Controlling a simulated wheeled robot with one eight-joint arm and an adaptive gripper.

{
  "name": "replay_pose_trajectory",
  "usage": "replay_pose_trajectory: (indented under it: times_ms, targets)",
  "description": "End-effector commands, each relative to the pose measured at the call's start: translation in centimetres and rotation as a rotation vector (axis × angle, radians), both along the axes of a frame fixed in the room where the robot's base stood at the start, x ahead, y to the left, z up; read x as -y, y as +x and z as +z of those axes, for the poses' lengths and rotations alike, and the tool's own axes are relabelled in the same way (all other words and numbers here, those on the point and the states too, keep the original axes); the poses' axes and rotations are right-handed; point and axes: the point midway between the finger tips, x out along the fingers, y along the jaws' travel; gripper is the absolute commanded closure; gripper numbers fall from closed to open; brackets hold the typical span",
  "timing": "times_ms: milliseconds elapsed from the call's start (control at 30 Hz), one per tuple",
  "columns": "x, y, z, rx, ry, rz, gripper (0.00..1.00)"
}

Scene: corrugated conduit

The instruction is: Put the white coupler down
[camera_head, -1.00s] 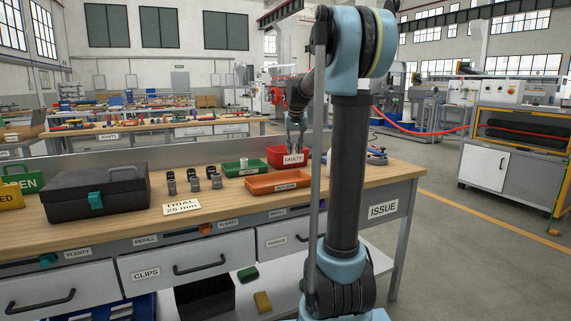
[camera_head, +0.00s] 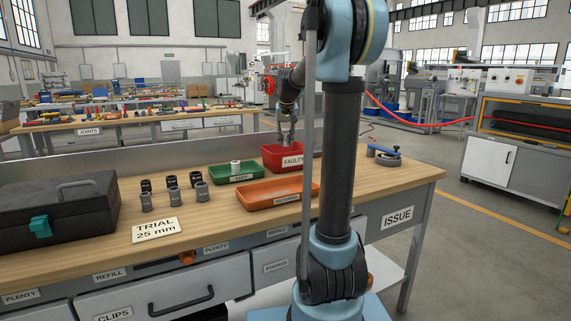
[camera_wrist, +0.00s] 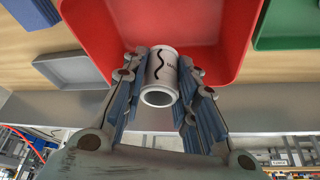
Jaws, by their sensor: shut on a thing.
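My gripper (camera_wrist: 164,72) is shut on a white coupler (camera_wrist: 160,68), with one finger on each side. The coupler has a wavy black line, like a crack, and dark lettering on its side. Its open end faces the wrist camera. Behind it in the wrist view is the red bin (camera_wrist: 220,62). In the head view my gripper (camera_head: 287,142) is at the red bin labelled FAULTY (camera_head: 293,161), its fingertips near the rim. The held coupler is hard to make out there. I cannot tell whether it touches the bin floor.
A green tray (camera_head: 219,177) left of the bin holds a white piece (camera_head: 235,167). An orange tray (camera_head: 262,201) stands in front. Several grey and black fittings (camera_head: 171,194) and a black toolbox (camera_head: 75,203) stand further left. A blue-and-grey tool (camera_head: 384,155) lies right.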

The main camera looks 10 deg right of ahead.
Motion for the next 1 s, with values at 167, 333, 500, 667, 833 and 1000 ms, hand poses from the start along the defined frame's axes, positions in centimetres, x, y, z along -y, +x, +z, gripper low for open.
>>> replay_pose_trajectory:
  times_ms: [167,333,500,667,833,1000]
  targets:
    - [0.4,0.1,-3.0,0.0,0.0,-0.005,0.84]
    - [0.7,0.0,-4.5,0.0,0.0,-0.008,0.84]
    - [0.8,0.0,-5.6,0.0,0.0,-0.01,0.84]
    - [0.8,0.1,-7.8,0.0,0.0,-0.01,0.84]
    - [0.8,0.0,-8.8,0.0,0.0,-0.01,0.84]
    - [0.8,0.0,-8.8,0.0,0.0,-0.01,0.84]
